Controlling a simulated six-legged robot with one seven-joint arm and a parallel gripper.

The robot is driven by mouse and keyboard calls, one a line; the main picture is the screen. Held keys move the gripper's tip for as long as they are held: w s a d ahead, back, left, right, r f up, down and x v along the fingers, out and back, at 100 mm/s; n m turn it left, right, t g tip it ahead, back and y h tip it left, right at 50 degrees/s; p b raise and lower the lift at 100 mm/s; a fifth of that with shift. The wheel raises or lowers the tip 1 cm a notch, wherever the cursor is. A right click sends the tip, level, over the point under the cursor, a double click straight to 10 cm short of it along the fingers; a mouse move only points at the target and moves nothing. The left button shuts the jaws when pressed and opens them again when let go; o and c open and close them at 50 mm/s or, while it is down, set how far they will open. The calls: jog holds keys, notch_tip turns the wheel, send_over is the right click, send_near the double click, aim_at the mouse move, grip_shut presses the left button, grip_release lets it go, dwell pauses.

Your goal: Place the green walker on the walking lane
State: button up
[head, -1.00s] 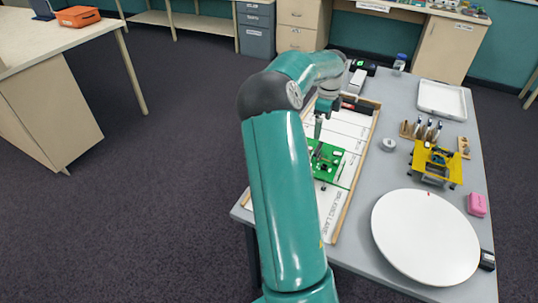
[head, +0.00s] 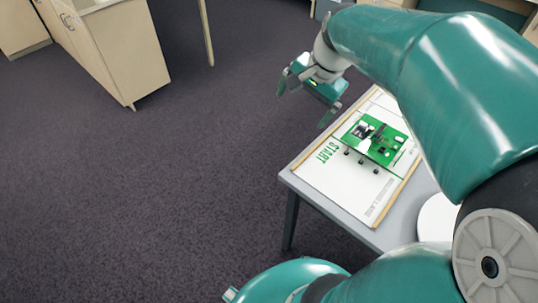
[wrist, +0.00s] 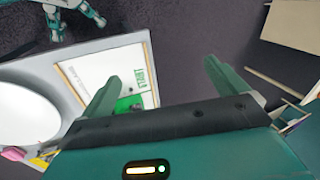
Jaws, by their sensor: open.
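The green walker (head: 376,139) is a flat green board on short legs with dark and white parts on top. In the head view it stands upright on the white walking lane (head: 340,185), close to the green START lettering. In the wrist view the walker (wrist: 126,103) is partly hidden by a finger, and the lane (wrist: 100,72) lies beyond the jaws. My gripper (head: 306,101) is open and empty, apart from the walker, up and to its left in the head view. Both fingers (wrist: 160,74) show spread in the wrist view.
The lane lies on a grey table (head: 298,190) with bare floor (head: 180,190) to its left. A white disc (head: 437,218) is mostly hidden by my arm; it shows larger in the wrist view (wrist: 28,115). A pale cabinet (head: 125,55) stands at the upper left.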

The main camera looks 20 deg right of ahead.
jog(key=s+a+n+t+h, duration=0.1)
jog(key=s+a+n+t, duration=0.1)
jog(key=s+a+n, duration=0.9)
jog(key=shift+a+f+n, duration=0.15)
jog(key=shift+a+n, duration=0.35)
jog(key=shift+a, duration=0.7)
